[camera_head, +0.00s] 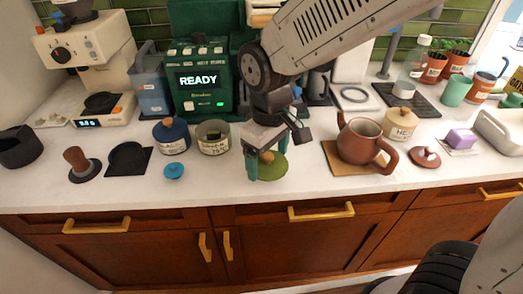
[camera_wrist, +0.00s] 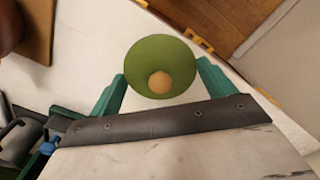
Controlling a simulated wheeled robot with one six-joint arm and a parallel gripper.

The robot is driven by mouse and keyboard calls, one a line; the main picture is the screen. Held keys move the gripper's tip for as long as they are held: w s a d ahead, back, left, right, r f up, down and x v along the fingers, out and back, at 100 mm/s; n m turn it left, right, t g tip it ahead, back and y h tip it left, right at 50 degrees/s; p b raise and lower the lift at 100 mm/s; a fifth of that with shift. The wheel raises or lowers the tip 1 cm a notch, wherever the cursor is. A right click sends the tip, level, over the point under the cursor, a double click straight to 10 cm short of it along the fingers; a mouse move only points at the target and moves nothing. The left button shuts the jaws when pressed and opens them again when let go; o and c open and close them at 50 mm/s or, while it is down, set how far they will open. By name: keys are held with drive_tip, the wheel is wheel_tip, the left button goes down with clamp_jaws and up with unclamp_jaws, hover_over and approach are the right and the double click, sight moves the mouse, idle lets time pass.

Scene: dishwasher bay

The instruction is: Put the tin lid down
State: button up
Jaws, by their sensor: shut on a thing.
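The tin lid (camera_head: 276,171) is a green disc with a round wooden knob. My gripper (camera_head: 267,163) is shut on it, over the front part of the white counter. In the wrist view the lid (camera_wrist: 150,55) lies between the two green fingers of my gripper (camera_wrist: 163,88), its knob facing the camera. I cannot tell whether the lid touches the counter. An open tin (camera_head: 214,146) with a pale label stands just left of my gripper.
A blue canister (camera_head: 171,138) and a small blue lid (camera_head: 174,171) are to the left. A brown teapot (camera_head: 361,140) on a wooden board (camera_head: 337,158) stands close on the right. The counter's front edge is near. Some bare counter (camera_head: 222,178) lies left of the lid.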

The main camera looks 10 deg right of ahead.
drive_tip(key=w, duration=0.5)
drive_tip(key=shift+w+a+f, duration=0.25)
drive_tip(key=shift+a+f, duration=0.05)
drive_tip(key=shift+a, duration=0.05)
drive_tip(key=shift+f, duration=1.75)
drive_tip(key=shift+f, duration=0.1)
drive_tip(key=o, duration=0.9)
drive_tip(key=shift+c, duration=0.2)
wheel_tip(320, 180, up, 12)
